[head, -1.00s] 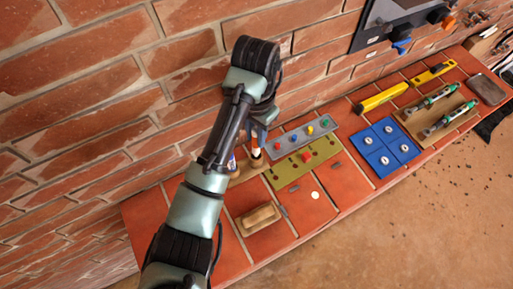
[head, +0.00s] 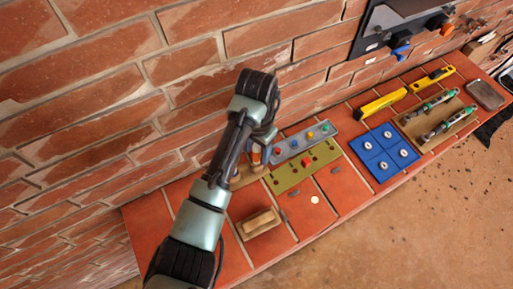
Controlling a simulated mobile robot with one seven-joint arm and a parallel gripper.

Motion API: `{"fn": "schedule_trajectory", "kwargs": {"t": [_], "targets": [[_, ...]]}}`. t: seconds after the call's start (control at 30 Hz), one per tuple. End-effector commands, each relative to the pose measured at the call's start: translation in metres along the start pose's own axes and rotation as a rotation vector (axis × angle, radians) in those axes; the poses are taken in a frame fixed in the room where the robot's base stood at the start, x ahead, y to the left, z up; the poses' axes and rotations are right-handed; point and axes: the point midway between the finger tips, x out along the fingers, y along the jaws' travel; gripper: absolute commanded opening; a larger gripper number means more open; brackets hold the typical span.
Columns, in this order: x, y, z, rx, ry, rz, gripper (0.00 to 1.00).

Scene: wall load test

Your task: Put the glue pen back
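My gripper (head: 264,134) points down over the left part of the brick ledge, close to the wall. My own arm covers most of it, so its fingers cannot be made out. An upright orange and dark pen-like thing (head: 256,156) shows right below the gripper, at a small wooden holder (head: 246,177) partly hidden by the arm. I cannot tell whether this is the glue pen, or whether the gripper touches it. Two grey-green pen-like tools (head: 437,102) lie side by side on a wooden tray (head: 414,131) at the right.
A grey strip with coloured pegs (head: 291,151) and an olive board (head: 284,182) lie right of the gripper. A wooden block (head: 259,222) lies in front. Further right are a blue tray (head: 383,150), yellow tools (head: 383,103) and a grey block (head: 485,95). The brick wall rises behind.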

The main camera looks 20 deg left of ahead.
Motion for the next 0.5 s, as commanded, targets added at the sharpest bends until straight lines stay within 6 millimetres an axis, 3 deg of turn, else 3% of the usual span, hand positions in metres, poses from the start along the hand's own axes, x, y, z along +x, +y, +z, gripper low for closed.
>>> {"fn": "schedule_trajectory", "kwargs": {"t": [0.33,0.5], "targets": [[-0.009,0.000,-0.001,0.000,0.002,-0.001,0.54],[-0.039,0.000,-0.002,0.002,0.005,-0.003,0.54]]}}
